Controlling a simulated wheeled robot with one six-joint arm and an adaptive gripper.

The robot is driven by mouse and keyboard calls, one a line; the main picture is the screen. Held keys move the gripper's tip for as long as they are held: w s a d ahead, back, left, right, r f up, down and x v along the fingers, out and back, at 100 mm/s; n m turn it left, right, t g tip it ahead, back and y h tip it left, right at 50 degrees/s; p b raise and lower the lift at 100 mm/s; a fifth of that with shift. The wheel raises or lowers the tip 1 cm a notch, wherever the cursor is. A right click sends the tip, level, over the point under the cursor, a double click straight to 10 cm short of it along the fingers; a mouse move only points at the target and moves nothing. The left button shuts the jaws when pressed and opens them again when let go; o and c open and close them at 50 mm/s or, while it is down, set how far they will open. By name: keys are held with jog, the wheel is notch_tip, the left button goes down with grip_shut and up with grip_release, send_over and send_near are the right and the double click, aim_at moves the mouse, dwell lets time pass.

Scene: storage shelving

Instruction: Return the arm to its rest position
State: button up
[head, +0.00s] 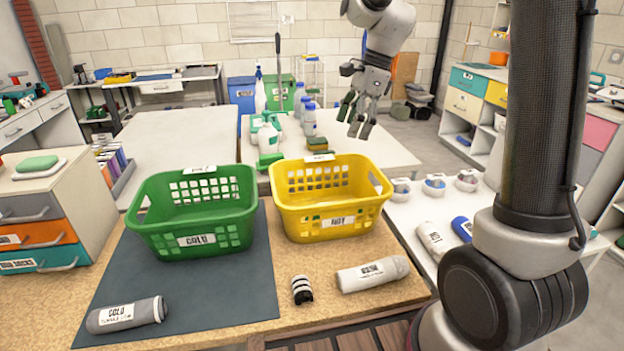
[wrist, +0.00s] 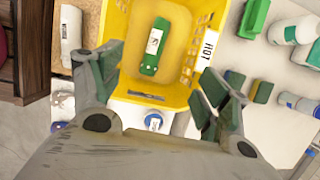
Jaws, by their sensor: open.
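My gripper (head: 358,112) hangs in the air above and behind the right rim of the yellow basket, with its fingers pointing down. In the wrist view my gripper (wrist: 165,95) is open, its two green-padded fingers wide apart with nothing between them. The yellow basket (head: 330,222), labelled HOT, stands on the table below. It also shows in the wrist view (wrist: 120,85), with a green item (wrist: 155,48) bearing a white label lying inside it. The green basket (head: 197,238), labelled COLD, stands to its left and looks empty.
Bottles (head: 266,135) stand behind the baskets. The air around my gripper is clear.

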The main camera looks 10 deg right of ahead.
jog(key=s+d+r+n+t+h, duration=0.1)
jog(key=s+d+n, duration=0.2)
jog(key=s+n, duration=0.3)
jog(key=s+d+r+n+t+h, duration=0.1)
jog(key=s+d+n, duration=0.3)
jog(key=s, duration=0.7)
jog(key=s+d+r+n+t+h, duration=0.1)
jog(key=s+d+n, duration=0.3)
jog(key=s+n, duration=0.4)
jog(key=shift+s+r+t, duration=0.3)
jog(key=shift+s+t, duration=0.3)
jog(key=shift+s, duration=0.05)
jog(key=shift+a, duration=0.15)
